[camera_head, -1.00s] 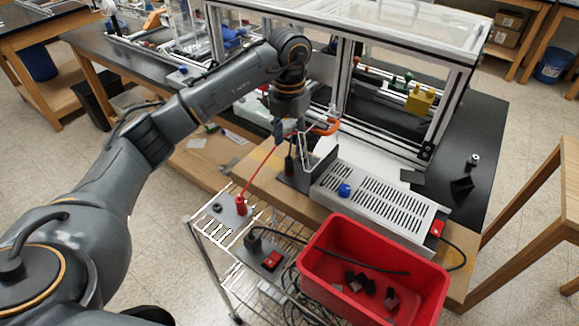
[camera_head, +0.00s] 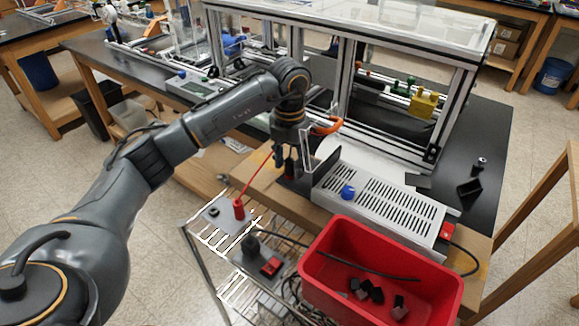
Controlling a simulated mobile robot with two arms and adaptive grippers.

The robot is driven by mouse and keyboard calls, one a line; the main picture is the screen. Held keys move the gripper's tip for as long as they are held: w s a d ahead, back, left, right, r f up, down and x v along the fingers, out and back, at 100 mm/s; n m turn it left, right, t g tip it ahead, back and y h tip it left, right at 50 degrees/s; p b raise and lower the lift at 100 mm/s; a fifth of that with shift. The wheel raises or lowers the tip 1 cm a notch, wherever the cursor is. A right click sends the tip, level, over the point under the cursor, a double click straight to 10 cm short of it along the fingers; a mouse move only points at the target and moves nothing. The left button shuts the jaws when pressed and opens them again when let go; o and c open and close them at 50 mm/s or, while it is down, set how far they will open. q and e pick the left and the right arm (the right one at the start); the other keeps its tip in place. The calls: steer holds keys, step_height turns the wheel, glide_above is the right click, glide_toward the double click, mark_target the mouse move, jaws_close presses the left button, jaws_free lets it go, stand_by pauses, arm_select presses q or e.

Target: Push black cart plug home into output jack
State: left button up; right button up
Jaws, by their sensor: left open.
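My left gripper (camera_head: 289,153) is open, pointing down over the dark panel (camera_head: 297,184) at the left end of the slotted metal box. A small black plug (camera_head: 290,167) stands upright between or just behind its fingers; I cannot tell whether they touch it or how deep it sits. The output jack under it is hidden. A red lead (camera_head: 257,175) runs from the gripper area down to a red plug (camera_head: 238,209) on the cart's grey plate. Another black plug (camera_head: 250,244) stands on a second cart plate beside a red switch (camera_head: 271,267). My right gripper is out of view.
The slotted metal box (camera_head: 385,200) with a blue knob (camera_head: 347,193) lies right of the gripper. A red bin (camera_head: 330,291) holding dark pieces stands in front. The extrusion frame (camera_head: 437,110) rises behind. A black cable (camera_head: 345,262) crosses the bin.

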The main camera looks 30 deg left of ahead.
mark_target(290, 160)
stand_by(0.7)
arm_select(q)
steer(key=shift+c, duration=0.7)
jaws_close()
steer(key=shift+r, duration=0.2)
steer(key=shift+r+p, duration=2.05)
steer(key=shift+r, duration=0.8)
